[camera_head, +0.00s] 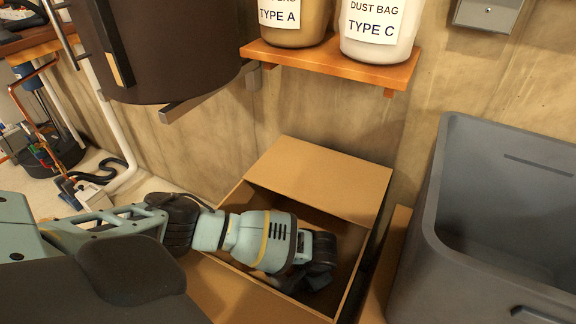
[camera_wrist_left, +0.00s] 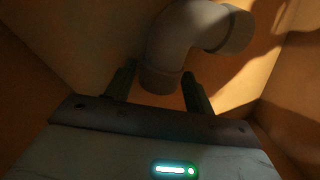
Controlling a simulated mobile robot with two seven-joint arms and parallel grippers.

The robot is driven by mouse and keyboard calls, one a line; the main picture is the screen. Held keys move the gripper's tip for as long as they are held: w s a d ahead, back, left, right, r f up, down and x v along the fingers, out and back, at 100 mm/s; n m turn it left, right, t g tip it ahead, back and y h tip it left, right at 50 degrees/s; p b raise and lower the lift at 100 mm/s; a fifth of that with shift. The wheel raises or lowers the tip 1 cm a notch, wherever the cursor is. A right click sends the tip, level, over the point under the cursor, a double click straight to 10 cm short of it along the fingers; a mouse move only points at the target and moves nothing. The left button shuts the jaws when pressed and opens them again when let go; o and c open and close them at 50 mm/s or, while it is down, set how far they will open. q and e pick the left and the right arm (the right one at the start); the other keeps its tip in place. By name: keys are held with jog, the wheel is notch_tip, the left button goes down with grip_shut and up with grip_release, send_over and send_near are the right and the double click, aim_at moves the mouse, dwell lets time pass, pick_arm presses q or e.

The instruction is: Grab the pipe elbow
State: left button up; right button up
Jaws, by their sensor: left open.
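The pipe elbow (camera_wrist_left: 178,40) is a pale grey bent pipe inside the cardboard box, seen in the left wrist view. One end points down toward my left gripper (camera_wrist_left: 158,84), and the other bends to the right. The two dark fingers are apart, one on each side of the elbow's near end; I cannot tell whether they touch it. In the head view my left gripper (camera_head: 312,284) reaches down into the open box (camera_head: 318,180). The elbow is hidden there behind my arm. My right gripper is not in view.
The box's raised flap leans near the wall. A grey bin (camera_head: 436,215) stands right of the box. A wooden shelf (camera_head: 330,63) with two labelled containers hangs above, and a dark drum (camera_head: 165,50) hangs at upper left. Box walls surround the gripper closely.

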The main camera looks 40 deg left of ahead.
pick_arm(q)
jog(key=c, duration=0.7)
jog(key=shift+c, duration=0.2)
jog(key=shift+r, duration=0.1)
